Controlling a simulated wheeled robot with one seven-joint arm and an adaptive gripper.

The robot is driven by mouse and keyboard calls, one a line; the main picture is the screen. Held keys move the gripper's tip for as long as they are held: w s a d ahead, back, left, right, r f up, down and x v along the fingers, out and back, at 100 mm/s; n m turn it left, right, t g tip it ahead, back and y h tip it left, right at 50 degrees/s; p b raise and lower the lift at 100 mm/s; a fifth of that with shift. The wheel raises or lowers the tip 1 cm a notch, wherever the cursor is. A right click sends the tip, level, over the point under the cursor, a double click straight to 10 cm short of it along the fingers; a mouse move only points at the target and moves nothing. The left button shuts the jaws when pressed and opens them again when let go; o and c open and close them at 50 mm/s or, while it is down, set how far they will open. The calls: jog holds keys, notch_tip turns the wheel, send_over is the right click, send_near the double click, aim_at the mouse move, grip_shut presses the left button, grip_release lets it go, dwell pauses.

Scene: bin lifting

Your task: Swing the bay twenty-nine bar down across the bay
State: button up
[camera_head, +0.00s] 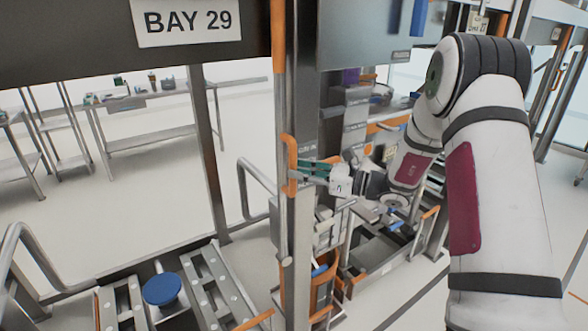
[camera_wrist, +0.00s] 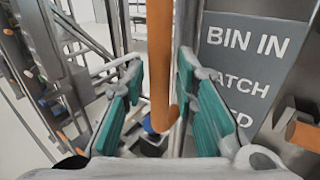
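The BAY 29 sign (camera_head: 188,20) hangs on the dark beam at the upper left. An upright grey post with orange edging (camera_head: 278,40) stands to the right of the bay opening. An orange handle (camera_head: 289,158) sits upright on it, and I take it to be on the bay bar, which stands upright. My gripper (camera_head: 303,170) is at this handle from the right. In the wrist view the orange handle (camera_wrist: 160,55) runs upright between the teal finger pads of my gripper (camera_wrist: 160,80). The fingers are spread, with a visible gap on the left side. Contact on the right side is unclear.
A grey panel (camera_wrist: 245,60) reading "BIN IN" stands close right of my fingers in the wrist view. Below the bay are metal rails (camera_head: 215,285) and a blue round pad (camera_head: 162,288). A steel table (camera_head: 150,135) stands farther back. The bay opening looks clear.

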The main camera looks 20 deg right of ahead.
jog(key=shift+x, duration=1.2)
grip_shut()
jog(key=shift+a, duration=0.1)
